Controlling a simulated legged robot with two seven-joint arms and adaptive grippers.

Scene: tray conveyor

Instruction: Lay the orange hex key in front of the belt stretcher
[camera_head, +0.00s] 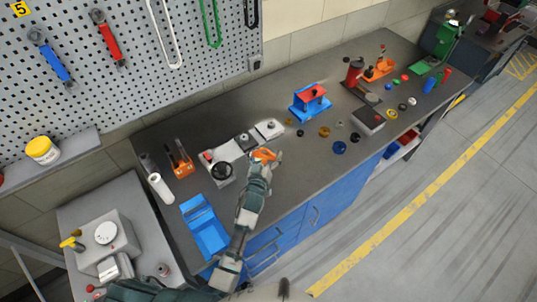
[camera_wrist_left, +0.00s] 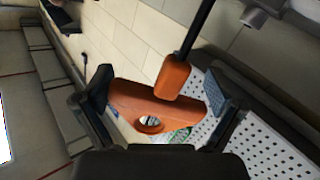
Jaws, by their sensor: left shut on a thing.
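The orange hex key (camera_head: 264,154) is held in my left gripper (camera_head: 262,163) above the workbench. In the left wrist view, the fingers of my left gripper (camera_wrist_left: 155,98) are shut on its orange handle (camera_wrist_left: 130,98), which has a hole; a black rod (camera_wrist_left: 196,28) runs up from the handle's collar. In the head view the rod is too small to make out. A grey device with a black handwheel (camera_head: 222,170) and pale blocks (camera_head: 268,128) stands just left of and behind the gripper. It looks like the belt stretcher, but I cannot be sure. My right gripper is not in view.
The workbench (camera_head: 300,175) has clear room right of my left gripper. A blue stand with a red top (camera_head: 310,98) stands behind it, with several small round parts nearby. A blue tray (camera_head: 204,228) lies at the front left. A pegboard (camera_head: 120,60) hangs behind.

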